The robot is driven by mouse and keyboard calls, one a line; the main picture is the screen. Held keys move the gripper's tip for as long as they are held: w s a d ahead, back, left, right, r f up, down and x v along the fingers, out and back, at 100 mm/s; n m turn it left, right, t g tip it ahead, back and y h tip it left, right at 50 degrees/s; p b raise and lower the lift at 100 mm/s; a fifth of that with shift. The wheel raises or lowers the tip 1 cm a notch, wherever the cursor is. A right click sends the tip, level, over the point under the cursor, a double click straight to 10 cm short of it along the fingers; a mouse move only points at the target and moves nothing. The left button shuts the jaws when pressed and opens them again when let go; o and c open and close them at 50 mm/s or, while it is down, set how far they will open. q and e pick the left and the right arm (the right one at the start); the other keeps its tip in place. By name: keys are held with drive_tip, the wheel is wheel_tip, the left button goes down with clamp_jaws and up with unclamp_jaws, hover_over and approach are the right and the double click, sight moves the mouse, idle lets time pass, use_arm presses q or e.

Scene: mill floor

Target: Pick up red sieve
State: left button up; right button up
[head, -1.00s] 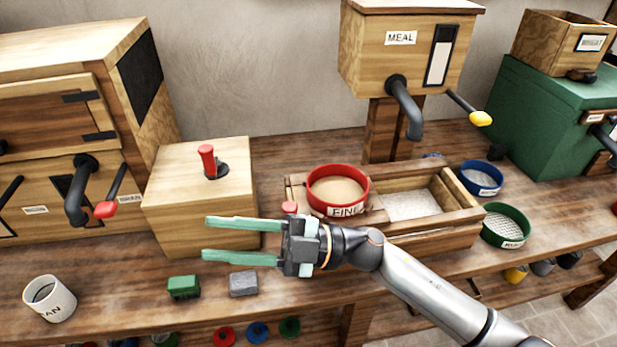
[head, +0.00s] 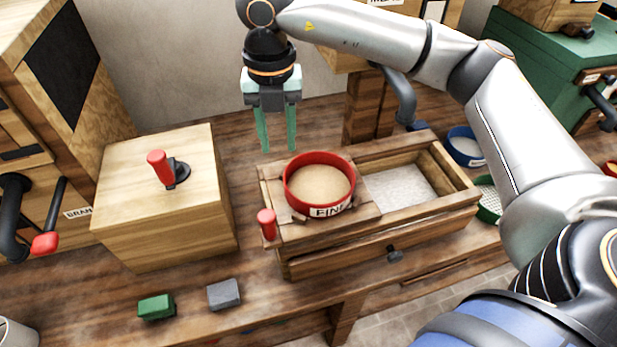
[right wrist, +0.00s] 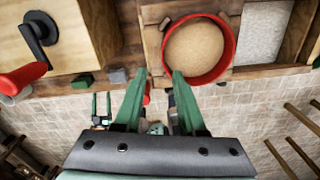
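The red sieve (head: 290,182), labelled FINE and holding pale meal, sits upright on the left part of a wooden box (head: 430,222). It also shows in the right wrist view (right wrist: 231,50). My right gripper (head: 277,140) points down, open and empty, up and left of the sieve in the head view. In the right wrist view the right fingers (right wrist: 159,76) are apart, with the sieve beyond the right-hand fingertip; no contact is clear. What looks like my left gripper (right wrist: 101,106) shows small and low there, fingers apart and empty; it is outside the head view.
A red knob (head: 267,224) stands at the box's front left corner. A wooden block with a red-handled lever (head: 160,168) is to the left. Blue (head: 466,150) and green (head: 487,205) sieves are at right. Green and grey blocks (head: 223,294) lie in front.

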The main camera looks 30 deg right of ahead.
sight(319, 184)
drive_tip(key=f, duration=0.6)
drive_tip(key=shift+s+f+p, duration=0.2)
drive_tip(key=shift+p, duration=0.2)
drive_tip(key=f, duration=0.1)
drive_tip(key=f+p, duration=0.1)
drive_tip(key=f, duration=0.3)
drive_tip(key=shift+s+d, duration=0.1)
drive_tip(key=shift+d, duration=0.15)
drive_tip(key=shift+f, duration=0.25)
drive_tip(key=shift+c, duration=0.2)
clamp_jaws()
